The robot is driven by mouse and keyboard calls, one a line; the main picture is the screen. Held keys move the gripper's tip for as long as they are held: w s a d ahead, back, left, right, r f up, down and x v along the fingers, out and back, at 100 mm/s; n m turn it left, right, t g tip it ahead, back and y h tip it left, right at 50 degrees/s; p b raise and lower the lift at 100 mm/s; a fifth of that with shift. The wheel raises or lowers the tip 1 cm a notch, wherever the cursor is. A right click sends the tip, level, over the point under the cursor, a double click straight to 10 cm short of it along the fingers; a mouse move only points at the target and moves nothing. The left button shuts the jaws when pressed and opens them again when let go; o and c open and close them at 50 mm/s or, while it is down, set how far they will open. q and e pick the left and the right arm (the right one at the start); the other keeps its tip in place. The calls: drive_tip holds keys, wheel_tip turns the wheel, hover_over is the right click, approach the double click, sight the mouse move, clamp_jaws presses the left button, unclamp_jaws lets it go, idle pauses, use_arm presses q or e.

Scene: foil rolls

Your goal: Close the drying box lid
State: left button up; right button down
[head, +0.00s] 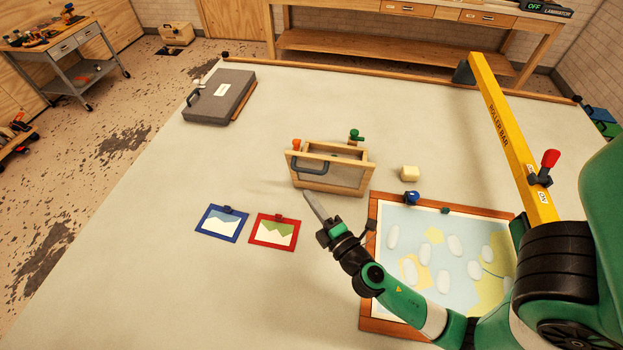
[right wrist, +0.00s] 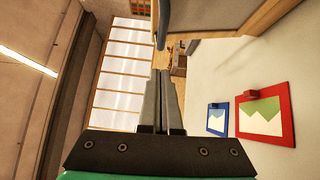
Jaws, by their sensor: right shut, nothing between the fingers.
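The wooden drying box (head: 368,172) stands near the middle of the table. Its wood-framed lid has a grey panel and a dark blue-grey handle (head: 308,168) on its left side; I cannot tell the lid's exact angle. My right gripper (head: 307,194) is shut and empty, its fingertips just below and in front of the box's front left corner. In the right wrist view, the closed fingertips (right wrist: 164,74) point toward the handle (right wrist: 163,22), and the grey panel (right wrist: 222,20) is at the upper right. I cannot tell if they touch. My left gripper is not in view.
A blue-framed picture (head: 222,223) and a red-framed picture (head: 272,232) lie left of my right gripper. A wood-framed map board (head: 375,262) lies under my right arm. A yellow roller bar (head: 510,125) stands at the right. A grey case (head: 222,95) lies at the far left.

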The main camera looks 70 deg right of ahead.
drive_tip(key=shift+w+d+r+p, duration=0.1)
drive_tip(key=shift+w+d+p, duration=0.15)
drive_tip(key=shift+d, duration=0.55)
drive_tip(key=shift+w+d+p, duration=0.2)
drive_tip(key=shift+w+d, duration=0.1)
drive_tip(key=shift+d, duration=0.5)
drive_tip(key=shift+w+d+r+p, duration=0.1)
drive_tip(key=shift+w+d+p, duration=0.15)
drive_tip(key=shift+d, duration=0.55)
